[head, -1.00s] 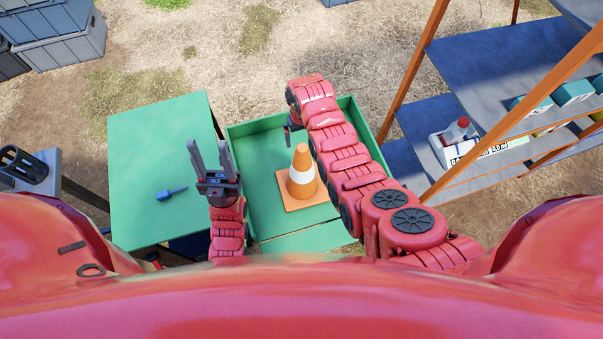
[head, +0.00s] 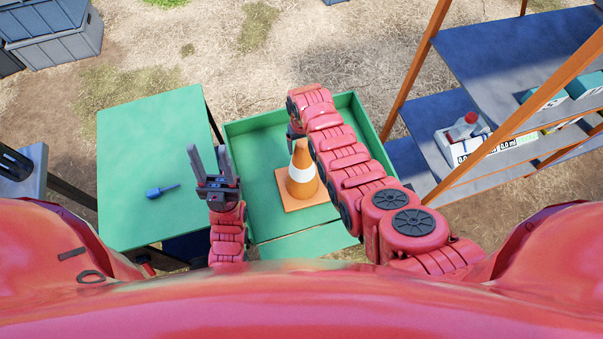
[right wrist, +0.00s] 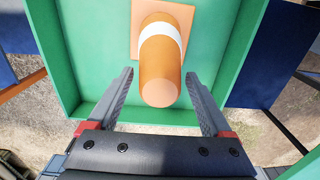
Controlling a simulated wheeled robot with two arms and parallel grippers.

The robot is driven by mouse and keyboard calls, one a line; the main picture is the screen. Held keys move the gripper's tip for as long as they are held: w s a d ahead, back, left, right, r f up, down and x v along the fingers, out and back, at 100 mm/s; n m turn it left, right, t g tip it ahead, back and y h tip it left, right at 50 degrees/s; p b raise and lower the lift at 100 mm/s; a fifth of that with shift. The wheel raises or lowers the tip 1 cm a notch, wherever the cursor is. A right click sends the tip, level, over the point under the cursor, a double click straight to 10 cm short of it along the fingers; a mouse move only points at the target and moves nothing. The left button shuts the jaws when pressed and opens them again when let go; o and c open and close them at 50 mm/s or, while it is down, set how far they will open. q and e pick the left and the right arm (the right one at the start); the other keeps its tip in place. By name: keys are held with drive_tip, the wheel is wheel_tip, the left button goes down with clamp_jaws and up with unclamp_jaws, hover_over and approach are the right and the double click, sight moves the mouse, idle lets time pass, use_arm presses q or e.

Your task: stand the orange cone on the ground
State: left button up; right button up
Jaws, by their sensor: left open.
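The orange cone (head: 302,182), with a white band and a square orange base, stands upright in the green open-topped bin (head: 241,128). In the right wrist view the cone (right wrist: 160,71) points toward the camera, its tip between the open fingers of my right gripper (right wrist: 159,74), with gaps on both sides. In the head view my right gripper (head: 296,133) is at the cone's top, partly hidden by my arm. My left gripper (head: 207,150) is open and empty, left of the cone, near the bin's left edge.
A green table (head: 150,140) with a blue tool (head: 162,191) stands left of the bin. An orange-framed shelf unit (head: 500,75) with boxes and instruments is at the right. Grey crates (head: 55,40) sit at the back left. Bare ground (head: 180,75) lies open beyond the bin.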

drive_tip(key=c, duration=1.1)
drive_tip(key=shift+w+r+p, duration=0.15)
drive_tip(key=shift+r+p, duration=0.5)
drive_tip(key=shift+r, duration=0.2)
wheel_tip(320, 180, up, 2)
drive_tip(key=shift+r+p, duration=0.1)
drive_tip(key=shift+p, duration=0.65)
wheel_tip(320, 180, up, 2)
drive_tip(key=shift+r+p, duration=0.1)
drive_tip(key=shift+p, duration=0.55)
wheel_tip(320, 180, up, 2)
drive_tip(key=shift+p, duration=0.6)
drive_tip(key=shift+r+p, duration=1.1)
drive_tip(key=shift+r, duration=1.35)
